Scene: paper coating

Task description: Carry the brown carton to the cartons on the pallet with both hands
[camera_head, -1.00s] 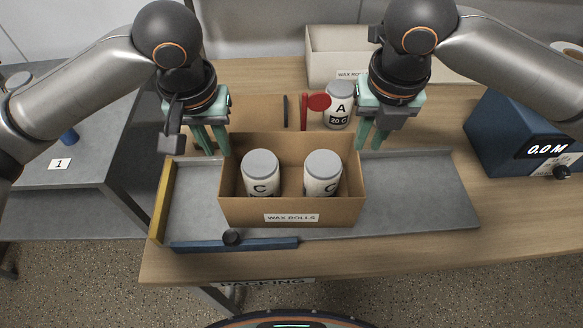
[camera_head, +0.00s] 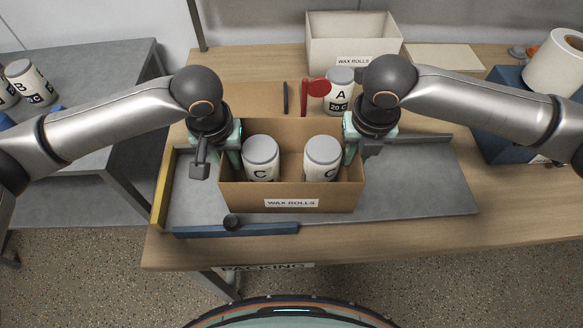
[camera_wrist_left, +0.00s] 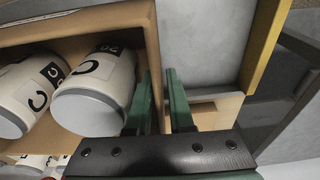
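The brown carton (camera_head: 240,194), labelled WAX ROLLS, stands upright and open-topped on the grey tray. Two white jars marked C stand in it, one left (camera_head: 261,160) and one right (camera_head: 322,160). My left gripper (camera_head: 236,158) is at the carton's left wall. In the left wrist view its two green fingers (camera_wrist_left: 163,100) stand slightly apart at the carton's wall (camera_wrist_left: 148,45), with a narrow gap between them. My right gripper (camera_head: 352,150) is at the right wall, its fingertips partly hidden. No pallet or other brown cartons are clearly in view.
The grey tray (camera_head: 420,190) has a yellow left edge and a blue bar (camera_head: 235,230) in front. Behind the carton are jar A (camera_head: 340,92), a red round-headed thing (camera_head: 317,88) and a cream WAX ROLLS box (camera_head: 352,45). A grey side table (camera_head: 95,75) holds jars marked B.

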